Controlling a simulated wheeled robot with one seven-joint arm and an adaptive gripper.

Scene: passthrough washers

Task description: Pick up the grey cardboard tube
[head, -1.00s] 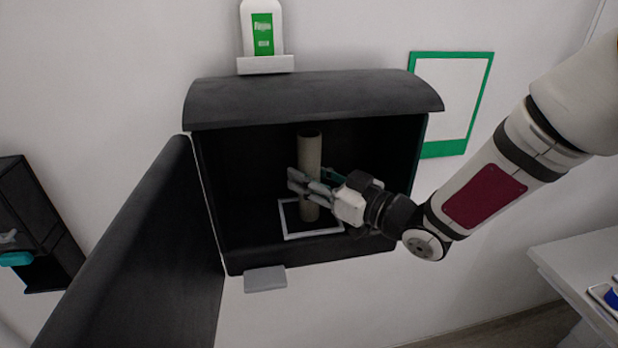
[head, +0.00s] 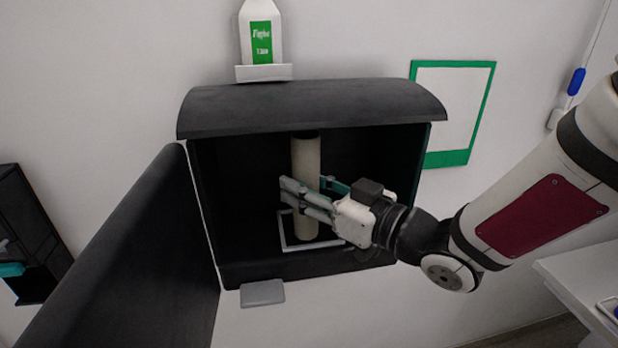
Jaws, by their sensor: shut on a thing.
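The grey cardboard tube (head: 306,160) stands upright inside the dark wall cabinet (head: 310,106), which is open at the front. Its lower end is inside or just over a white square outline (head: 287,244) on the cabinet floor; I cannot tell whether it touches the floor. My gripper (head: 308,196) reaches in from the right and is shut on the tube around its middle. One finger is in front of the tube and the other is partly hidden behind it.
The cabinet door (head: 135,255) hangs open on the left. A white bottle with a green label (head: 261,35) stands on a small shelf above the cabinet. A green-framed panel (head: 450,158) is on the wall at right. A white table (head: 585,285) is at lower right.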

